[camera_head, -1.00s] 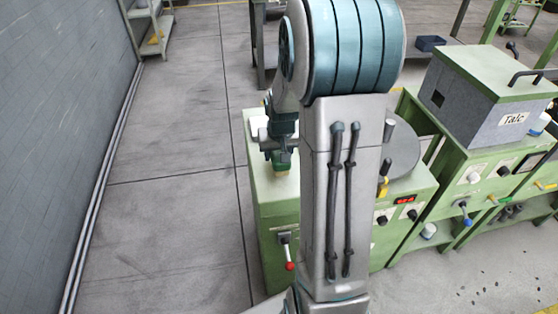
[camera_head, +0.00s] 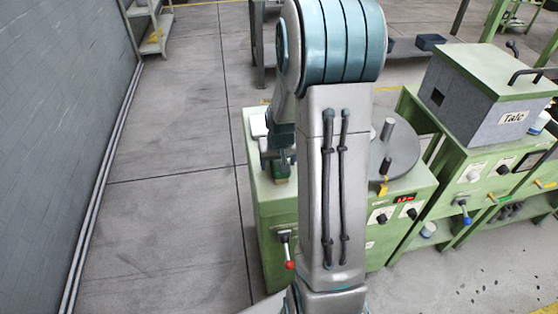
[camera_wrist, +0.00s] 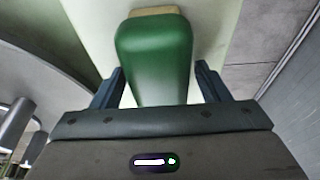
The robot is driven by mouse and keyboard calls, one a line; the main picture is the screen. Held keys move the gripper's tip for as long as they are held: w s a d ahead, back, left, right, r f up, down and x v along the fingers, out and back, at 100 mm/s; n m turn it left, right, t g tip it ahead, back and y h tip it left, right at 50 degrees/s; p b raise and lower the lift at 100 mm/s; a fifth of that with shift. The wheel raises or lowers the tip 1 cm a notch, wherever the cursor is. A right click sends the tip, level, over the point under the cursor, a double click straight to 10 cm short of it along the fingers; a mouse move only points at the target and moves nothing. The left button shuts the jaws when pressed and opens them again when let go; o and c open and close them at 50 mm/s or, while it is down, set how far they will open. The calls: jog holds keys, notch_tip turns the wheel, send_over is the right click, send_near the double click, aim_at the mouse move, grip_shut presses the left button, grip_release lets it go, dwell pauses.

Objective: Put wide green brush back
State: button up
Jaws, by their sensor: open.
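The wide green brush (camera_wrist: 155,55) fills the middle of the wrist view, with its rounded green body towards me and a tan edge at its far end. It stands on the pale top of the green machine (camera_head: 255,190). My gripper (camera_wrist: 160,85) is open, with one dark finger on each side of the brush. A small gap shows at the right finger; contact at the left finger is unclear. In the head view the brush (camera_head: 281,173) is small and partly hidden below my gripper.
A round grey disc with a post (camera_head: 398,150) is on the machine top, right of my arm. A grey Talc box (camera_head: 480,100) stands on the machine further right. A red-knobbed lever (camera_head: 289,264) is on the front. Floor at left is clear.

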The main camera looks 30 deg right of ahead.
jog(key=shift+r, duration=0.1)
jog(key=v, duration=1.1)
jog(key=shift+r, duration=0.1)
jog(key=shift+s+a+r, duration=0.25)
jog(key=shift+s+r, duration=0.05)
jog(key=shift+r, duration=0.2)
jog(key=s+a+r+n, duration=0.3)
jog(key=s+a+r, duration=0.1)
jog(key=s+a, duration=0.8)
jog(key=s, duration=0.3)
jog(key=shift+s+a+r+y, duration=0.2)
jog(key=shift+s+a+y, duration=0.05)
jog(key=shift+s+y, duration=0.15)
